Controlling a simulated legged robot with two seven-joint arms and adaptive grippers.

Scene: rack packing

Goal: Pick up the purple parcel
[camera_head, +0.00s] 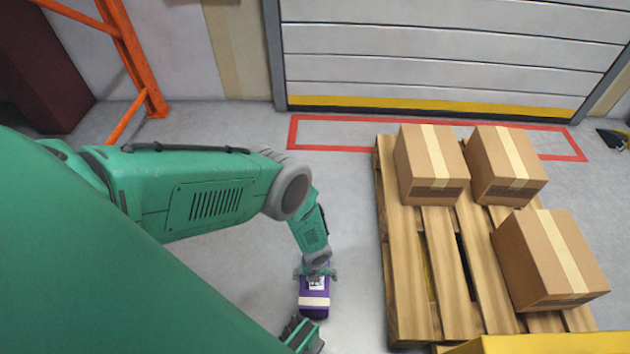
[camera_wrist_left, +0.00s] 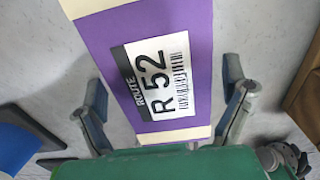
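The purple parcel (camera_head: 314,297) has cream bands and a white label, and is below the end of my left arm in the head view. In the left wrist view, the parcel (camera_wrist_left: 160,45) fills the upper middle, with its "ROUTE R 52" label facing the camera. My left gripper (camera_head: 316,273) is open, with one finger on each side of the parcel. Narrow gaps show between the fingers and its sides. I cannot tell what supports the parcel. A dark gripper-like end (camera_head: 303,335) at the bottom edge seems to be my right one, mostly cut off.
A wooden pallet (camera_head: 408,280) with three brown boxes (camera_head: 549,258) stands to the right. An orange rack post (camera_head: 135,60) is at the upper left. Yellow edging (camera_head: 540,344) crosses the bottom right. Grey floor between my arm and the pallet is clear.

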